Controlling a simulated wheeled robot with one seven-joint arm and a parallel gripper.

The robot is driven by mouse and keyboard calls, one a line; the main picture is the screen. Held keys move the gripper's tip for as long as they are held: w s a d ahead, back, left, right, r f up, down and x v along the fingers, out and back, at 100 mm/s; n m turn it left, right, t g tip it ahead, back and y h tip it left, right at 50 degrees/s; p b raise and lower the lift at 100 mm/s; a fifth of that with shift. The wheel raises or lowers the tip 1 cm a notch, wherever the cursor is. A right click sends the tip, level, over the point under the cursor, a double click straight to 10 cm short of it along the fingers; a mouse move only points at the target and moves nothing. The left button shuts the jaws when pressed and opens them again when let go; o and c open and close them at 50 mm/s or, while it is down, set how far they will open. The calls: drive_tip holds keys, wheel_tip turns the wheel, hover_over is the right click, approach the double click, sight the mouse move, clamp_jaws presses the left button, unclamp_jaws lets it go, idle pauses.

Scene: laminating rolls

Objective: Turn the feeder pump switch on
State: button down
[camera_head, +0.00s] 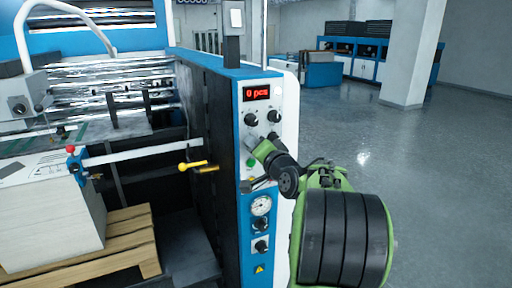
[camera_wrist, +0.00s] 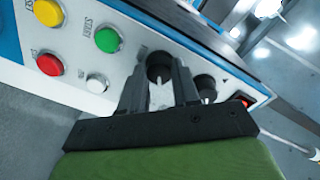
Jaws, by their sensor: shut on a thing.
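The blue-edged control panel (camera_head: 243,178) stands upright on the machine's end. In the wrist view, my gripper (camera_wrist: 160,82) has its two dark fingers closed around a black knob (camera_wrist: 160,64) on the panel's light face. I take this knob for the feeder pump switch, but its label is not readable. Another black knob (camera_wrist: 204,84) sits beside it, nearer the red display (camera_wrist: 243,101). In the head view, my gripper (camera_head: 267,146) reaches the panel from the lower right, below two black knobs (camera_head: 251,119), and hides part of the face.
Green (camera_wrist: 108,40), yellow (camera_wrist: 48,12), red (camera_wrist: 50,64) and white (camera_wrist: 97,83) buttons lie close on the left. A gauge (camera_head: 261,206) sits lower on the panel. A yellow-ended lever (camera_head: 190,166) juts out left of it. Open floor (camera_head: 440,185) lies right.

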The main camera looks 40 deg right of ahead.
drive_tip(key=c, duration=0.8)
unclamp_jaws()
drive_tip(key=shift+s, duration=0.1)
drive_tip(key=b+v, duration=0.3)
drive_tip(key=v, duration=1.2)
drive_tip(key=shift+s+a, duration=0.15)
drive_tip(key=shift+s, duration=0.2)
